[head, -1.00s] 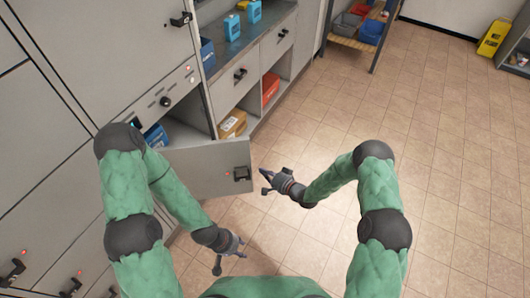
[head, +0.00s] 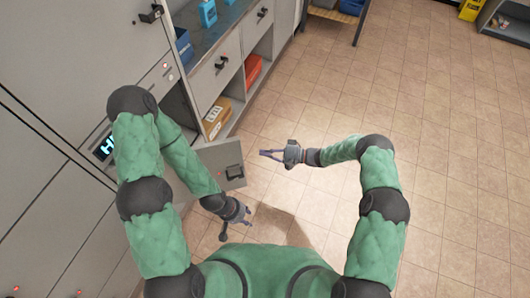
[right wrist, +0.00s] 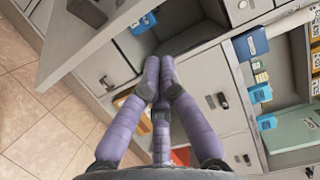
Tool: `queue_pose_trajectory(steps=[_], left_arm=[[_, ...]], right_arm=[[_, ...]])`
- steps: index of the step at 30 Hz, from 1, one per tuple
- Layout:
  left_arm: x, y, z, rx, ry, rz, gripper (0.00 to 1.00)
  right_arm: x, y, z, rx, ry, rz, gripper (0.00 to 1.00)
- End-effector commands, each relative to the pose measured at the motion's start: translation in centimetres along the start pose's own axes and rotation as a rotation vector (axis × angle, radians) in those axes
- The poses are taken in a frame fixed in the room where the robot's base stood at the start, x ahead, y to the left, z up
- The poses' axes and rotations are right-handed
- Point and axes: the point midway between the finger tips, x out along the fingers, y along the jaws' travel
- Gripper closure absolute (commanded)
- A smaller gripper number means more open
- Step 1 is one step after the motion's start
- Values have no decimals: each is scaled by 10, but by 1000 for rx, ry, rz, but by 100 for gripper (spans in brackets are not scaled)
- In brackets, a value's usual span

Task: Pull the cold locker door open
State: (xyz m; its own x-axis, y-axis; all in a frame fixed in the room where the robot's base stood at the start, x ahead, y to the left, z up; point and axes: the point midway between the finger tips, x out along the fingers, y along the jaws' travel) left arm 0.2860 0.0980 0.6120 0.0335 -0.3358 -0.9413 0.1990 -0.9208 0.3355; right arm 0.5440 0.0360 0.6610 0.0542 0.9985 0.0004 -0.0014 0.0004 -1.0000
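A grey locker door (head: 220,158) stands swung out from the cabinet front, with a black handle (head: 235,172) near its outer end. My left arm hides its hinge side and much of the opening. My right gripper (head: 266,153) points left, just right of the door's outer edge, apart from the handle and empty. Its purple fingers (right wrist: 158,68) lie close at the tips in the right wrist view, where the door's panel (right wrist: 95,52) shows at upper left. My left gripper (head: 236,226) is open and empty, below the door.
The cabinet front has drawers (head: 217,75) and open shelves with a cardboard box (head: 216,118) and an orange bin (head: 252,70). Blue containers (head: 207,12) stand on the counter. A wooden rack stands at the top. The tiled floor (head: 430,150) on the right is clear.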

Motion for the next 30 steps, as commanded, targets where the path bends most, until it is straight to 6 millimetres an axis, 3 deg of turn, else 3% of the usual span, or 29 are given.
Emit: queue_pose_trajectory(steps=[12, 21, 30], left_arm=[[14, -5, -1, 0, 0, 0, 60], [16, -6, -1, 0, 1, 0, 60], [16, -6, -1, 0, 1, 0, 60]], right_arm=[[79, 2, 1, -3, -3, 0, 100], [65, 0, 32, -2, 1, 0, 100], [64, 0, 38, -2, 1, 0, 100]])
